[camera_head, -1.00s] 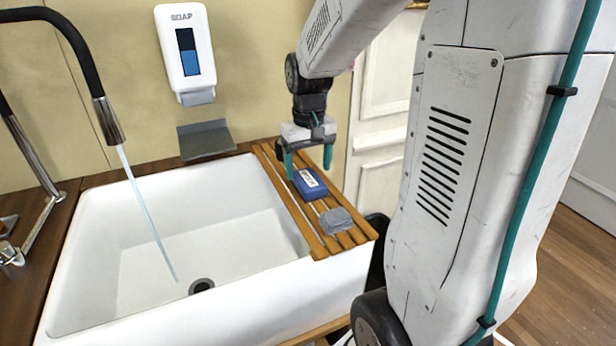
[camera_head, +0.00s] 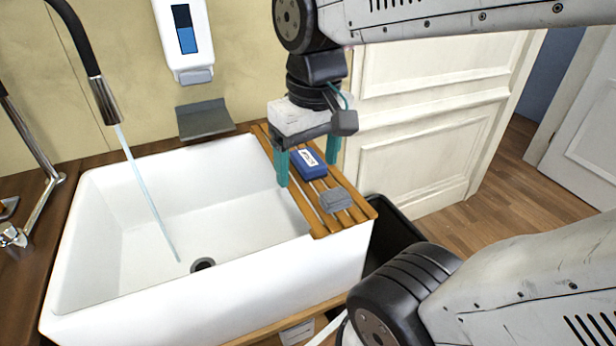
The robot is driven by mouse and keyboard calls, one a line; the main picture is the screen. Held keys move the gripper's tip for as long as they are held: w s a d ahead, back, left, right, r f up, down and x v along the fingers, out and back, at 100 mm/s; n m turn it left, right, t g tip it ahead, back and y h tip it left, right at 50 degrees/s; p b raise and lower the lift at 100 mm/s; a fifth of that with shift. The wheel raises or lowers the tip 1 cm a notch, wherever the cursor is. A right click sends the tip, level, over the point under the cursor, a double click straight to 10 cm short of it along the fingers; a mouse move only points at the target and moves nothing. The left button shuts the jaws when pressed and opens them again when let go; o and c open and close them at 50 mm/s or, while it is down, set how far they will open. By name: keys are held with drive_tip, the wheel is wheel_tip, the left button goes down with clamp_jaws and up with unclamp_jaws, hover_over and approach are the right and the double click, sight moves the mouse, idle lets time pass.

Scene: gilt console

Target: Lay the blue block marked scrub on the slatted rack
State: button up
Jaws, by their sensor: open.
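The blue block (camera_head: 308,164) with a white label lies on the slatted wooden rack (camera_head: 322,228) at the right side of the sink. The label's print is too small to read. My gripper (camera_head: 308,172) is open, with its two teal fingers pointing down. In the picture the left finger is to the left of the block and the right finger is to its right. The block's lower edge and label are in view. I cannot tell how high the fingertips are above the rack.
A grey block (camera_head: 335,200) lies on the rack in front of the blue one. A soap dispenser (camera_head: 186,40) hangs above a small grey shelf (camera_head: 205,118). A dark bin (camera_head: 400,228) stands right of the sink.

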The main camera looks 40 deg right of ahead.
drive_tip(key=shift+n, duration=0.4)
drive_tip(key=s, duration=0.1)
drive_tip(key=s+a+f, duration=0.1)
drive_tip(key=s, duration=0.1)
drive_tip(key=s+a, duration=0.1)
drive_tip(key=shift+s+a+f, duration=0.1)
drive_tip(key=shift+s+f, duration=0.2)
idle(0.7)
